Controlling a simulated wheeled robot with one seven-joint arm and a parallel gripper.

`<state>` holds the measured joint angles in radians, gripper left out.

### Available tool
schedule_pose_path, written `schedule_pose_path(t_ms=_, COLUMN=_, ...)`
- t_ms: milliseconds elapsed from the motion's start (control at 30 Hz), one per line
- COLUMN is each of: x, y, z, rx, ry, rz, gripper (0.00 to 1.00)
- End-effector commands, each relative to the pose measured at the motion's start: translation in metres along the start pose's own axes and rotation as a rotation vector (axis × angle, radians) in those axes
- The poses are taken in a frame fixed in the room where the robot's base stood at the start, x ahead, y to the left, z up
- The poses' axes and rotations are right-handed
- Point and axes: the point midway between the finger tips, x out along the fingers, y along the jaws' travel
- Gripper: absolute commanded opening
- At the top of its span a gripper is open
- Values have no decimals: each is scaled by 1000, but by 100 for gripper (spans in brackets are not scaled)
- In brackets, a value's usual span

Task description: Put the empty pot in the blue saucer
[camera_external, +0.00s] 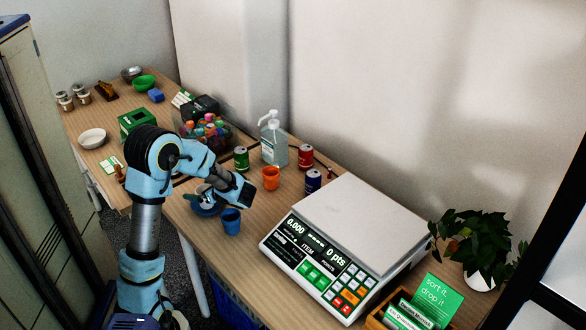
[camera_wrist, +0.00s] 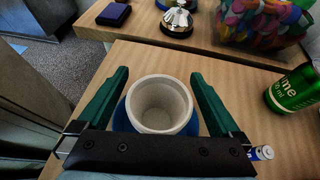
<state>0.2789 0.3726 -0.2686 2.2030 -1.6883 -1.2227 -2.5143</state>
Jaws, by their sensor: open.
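A white empty pot (camera_wrist: 160,91) stands upright between my fingers in the wrist view, its open mouth towards the camera. The blue saucer (camera_wrist: 120,118) shows around its lower part, and the pot appears to sit in it. In the external view the saucer (camera_external: 207,211) is near the table's front edge, with the pot partly hidden above it. My gripper (camera_wrist: 159,75) is open, with one green finger on each side of the pot and visible gaps to its wall. The pot's base is hidden.
A blue cup (camera_external: 231,222) stands close in front of the saucer. A jar of colourful pieces (camera_external: 205,132) is behind.

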Motion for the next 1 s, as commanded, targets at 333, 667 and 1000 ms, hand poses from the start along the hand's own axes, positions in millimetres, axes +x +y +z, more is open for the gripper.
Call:
schedule_pose_path(t_ms=333, x=-62, y=-1, z=2, rx=0, ry=-1, rz=-6, gripper=100)
schedule_pose_path(t_ms=667, x=-114, y=0, z=1, rx=0, ry=0, rz=-1, gripper=100)
schedule_pose_path(t_ms=1000, x=-121, y=0, z=1, rx=0, ry=0, rz=0, gripper=100)
